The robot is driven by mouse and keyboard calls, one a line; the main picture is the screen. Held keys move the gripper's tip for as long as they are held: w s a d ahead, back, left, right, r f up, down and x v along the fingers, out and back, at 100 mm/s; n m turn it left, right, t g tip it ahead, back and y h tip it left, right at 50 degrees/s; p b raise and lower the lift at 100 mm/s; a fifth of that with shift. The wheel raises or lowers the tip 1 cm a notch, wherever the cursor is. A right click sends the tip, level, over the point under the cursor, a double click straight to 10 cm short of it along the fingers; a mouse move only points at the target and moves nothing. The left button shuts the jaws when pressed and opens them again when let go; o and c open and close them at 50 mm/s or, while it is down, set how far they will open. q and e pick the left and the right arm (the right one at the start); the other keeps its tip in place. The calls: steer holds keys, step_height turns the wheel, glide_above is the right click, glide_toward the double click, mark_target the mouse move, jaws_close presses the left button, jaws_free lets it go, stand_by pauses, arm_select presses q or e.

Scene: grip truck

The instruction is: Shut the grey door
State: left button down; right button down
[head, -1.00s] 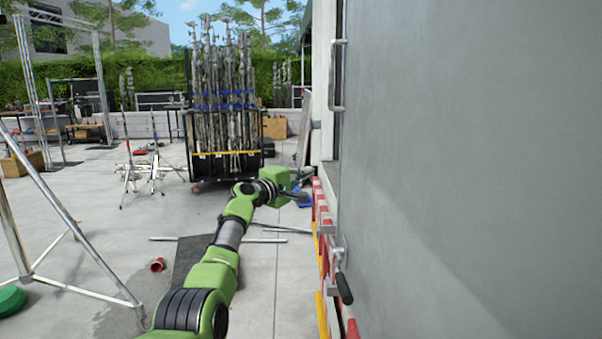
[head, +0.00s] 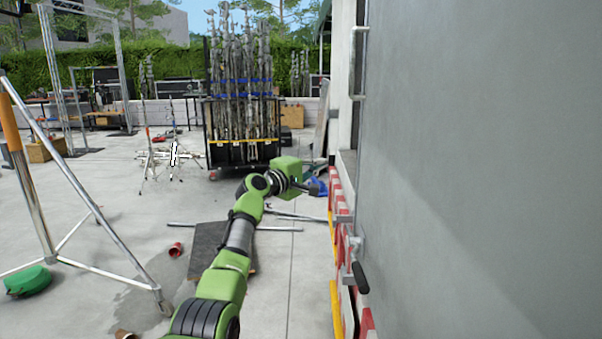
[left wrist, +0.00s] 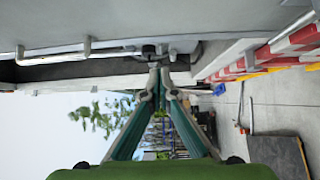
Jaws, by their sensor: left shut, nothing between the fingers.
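The grey door (head: 480,170) is a large flat panel that fills the right side of the head view. A vertical metal handle (head: 358,62) is on its left edge, and a latch lever with a black grip (head: 360,278) sits low on that edge. My left gripper (head: 318,188) is shut and empty, to the left of the door's edge and apart from it in the head view. In the left wrist view the closed fingertips (left wrist: 154,72) point toward a grey panel with a metal bar (left wrist: 60,52) across the top. My right gripper is out of view.
Red-and-white striped edging (head: 340,190) runs below the door's edge. A rack of metal poles (head: 243,150) stands behind my arm. A metal stand (head: 30,180), a green bag (head: 28,281), a dark mat (head: 208,245) and loose pipes lie to the left.

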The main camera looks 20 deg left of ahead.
arm_select(q)
steer(key=v, duration=0.9)
step_height(320, 180, down, 28)
steer(key=d+m+g+y, duration=0.1)
steer(key=m+g+y, duration=0.1)
steer(key=g, duration=0.2)
steer(key=s+d+f+m+g+y, duration=0.1)
steer(key=s+f+m+g, duration=0.1)
steer(key=s+f, duration=0.65)
steer(key=s+d+f+m+g, duration=0.1)
steer(key=s+f, duration=0.2)
steer(key=f, duration=1)
steer(key=s+d+f+m+g+y, duration=0.1)
steer(key=s+f+m+g, duration=0.1)
steer(key=s+f, duration=0.6)
steer(key=s+d+f+m+g, duration=0.2)
steer(key=s+f, duration=0.8)
steer(key=s, duration=0.1)
steer(key=s+d+f+m+g, duration=0.2)
steer(key=s+f+m, duration=0.1)
steer(key=s+f, duration=0.75)
steer(key=s+d+f+m+g, duration=0.1)
steer(key=s+d+f+m, duration=0.1)
steer(key=s, duration=1.3)
steer(key=s+d+f+m+g, duration=0.2)
steer(key=s+f, duration=0.3)
steer(key=s, duration=1)
steer(key=shift+d+f+m, duration=0.2)
steer(key=shift+m, duration=0.7)
